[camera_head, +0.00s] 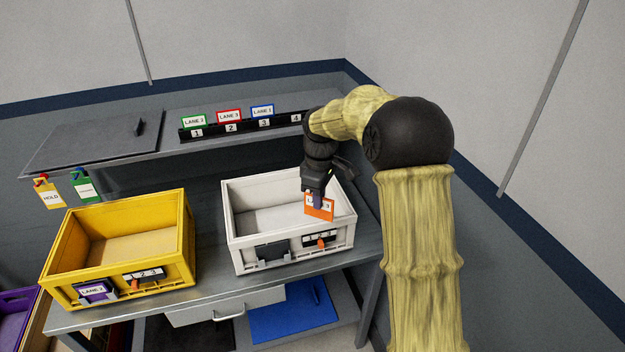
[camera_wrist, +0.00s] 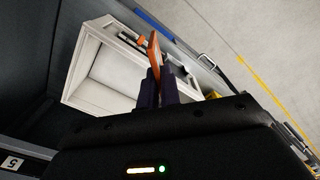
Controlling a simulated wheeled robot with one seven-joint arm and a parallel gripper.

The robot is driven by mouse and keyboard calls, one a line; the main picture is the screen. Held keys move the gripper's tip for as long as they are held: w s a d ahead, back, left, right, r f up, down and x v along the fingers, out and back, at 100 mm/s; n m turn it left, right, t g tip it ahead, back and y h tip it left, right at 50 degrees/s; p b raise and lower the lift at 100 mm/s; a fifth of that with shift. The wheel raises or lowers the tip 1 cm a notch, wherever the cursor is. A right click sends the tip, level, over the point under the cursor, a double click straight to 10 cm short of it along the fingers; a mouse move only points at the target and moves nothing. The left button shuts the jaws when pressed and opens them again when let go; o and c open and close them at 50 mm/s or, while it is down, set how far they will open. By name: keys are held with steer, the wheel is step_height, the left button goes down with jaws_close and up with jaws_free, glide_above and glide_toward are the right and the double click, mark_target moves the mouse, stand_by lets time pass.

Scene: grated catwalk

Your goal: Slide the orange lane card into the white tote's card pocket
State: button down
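The orange lane card (camera_head: 320,209) is held upright by my gripper (camera_head: 317,199), over the right part of the white tote in the head view. My gripper is shut on the card. In the wrist view the card (camera_wrist: 154,52) shows edge-on between the two dark fingers (camera_wrist: 160,88). The white tote (camera_head: 233,231) stands on the bench, open and seemingly empty. Its front carries a dark card pocket (camera_head: 272,251) left of centre, with no card visible in it. A numbered strip with an orange pointer (camera_head: 321,242) is right of the pocket, below the held card.
A yellow tote (camera_head: 183,235) with a purple-edged card (camera_head: 97,291) in its front stands to the left. A shelf rack (camera_head: 247,127) behind holds green, red and blue lane cards. Yellow and green tags (camera_head: 84,189) hang at the shelf's left edge.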

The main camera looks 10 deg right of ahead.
steer(key=s+d+f+m, duration=0.2)
steer(key=f+m, duration=0.2)
steer(key=f, duration=0.3)
steer(key=s+d+f+m, duration=0.2)
steer(key=d+f+m, duration=0.1)
steer(key=f, duration=0.5)
steer(key=s+d+f+m, duration=0.2)
steer(key=f+m, duration=0.3)
steer(key=f, duration=0.3)
steer(key=shift+d+b, duration=0.2)
steer(key=shift+b, duration=0.1)
